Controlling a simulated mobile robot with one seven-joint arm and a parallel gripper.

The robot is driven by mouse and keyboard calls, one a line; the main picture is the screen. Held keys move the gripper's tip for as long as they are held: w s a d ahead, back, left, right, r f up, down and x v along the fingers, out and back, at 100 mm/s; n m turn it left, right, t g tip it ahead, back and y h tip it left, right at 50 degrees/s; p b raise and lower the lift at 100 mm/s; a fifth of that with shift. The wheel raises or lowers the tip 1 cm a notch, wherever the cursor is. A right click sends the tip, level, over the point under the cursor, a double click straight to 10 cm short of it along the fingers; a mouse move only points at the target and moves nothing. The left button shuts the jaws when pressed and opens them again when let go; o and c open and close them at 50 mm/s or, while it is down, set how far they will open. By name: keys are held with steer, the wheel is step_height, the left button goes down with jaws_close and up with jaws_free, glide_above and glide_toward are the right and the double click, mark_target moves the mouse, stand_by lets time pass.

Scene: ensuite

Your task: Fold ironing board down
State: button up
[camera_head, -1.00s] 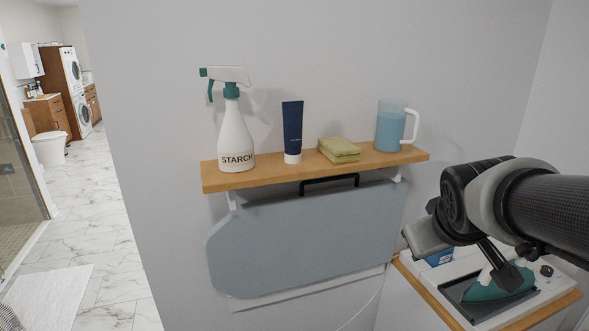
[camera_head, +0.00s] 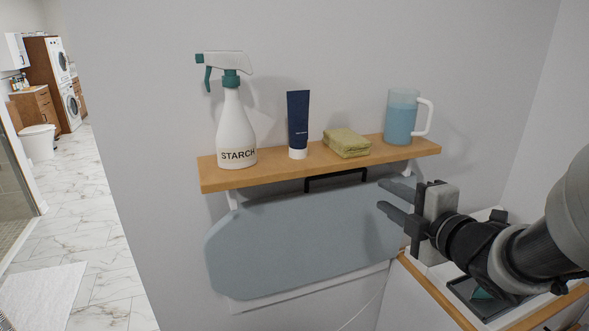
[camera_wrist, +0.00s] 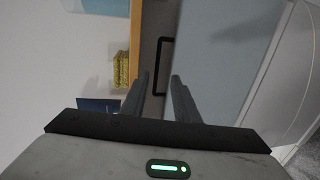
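The ironing board (camera_head: 300,245) is a grey-blue panel folded up flat against the wall, below a wooden shelf. A black bar handle (camera_head: 335,176) sits at its top edge, just under the shelf; it also shows in the wrist view (camera_wrist: 158,66). My gripper (camera_head: 385,199) is at the right end of the board, in front of it, with its fingers pointing left. In the wrist view its two fingers (camera_wrist: 160,85) are apart with nothing between them, and the handle is beyond the tips. The board's lower hinge is hidden.
The wooden shelf (camera_head: 330,163) holds a starch spray bottle (camera_head: 236,135), a dark blue tube (camera_head: 298,125), a folded yellow-green cloth (camera_head: 346,142) and a jug of blue liquid (camera_head: 401,118). A cabinet with an iron stands at the lower right.

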mark_target(344, 174)
steer(key=shift+n+y, duration=0.3)
steer(key=b+x, duration=0.1)
steer(key=x, duration=0.4)
steer(key=b+x, duration=0.1)
steer(key=x, duration=0.5)
steer(key=a+b+x, duration=0.1)
steer(key=x, duration=0.5)
steer(key=shift+w, duration=0.1)
jaws_close()
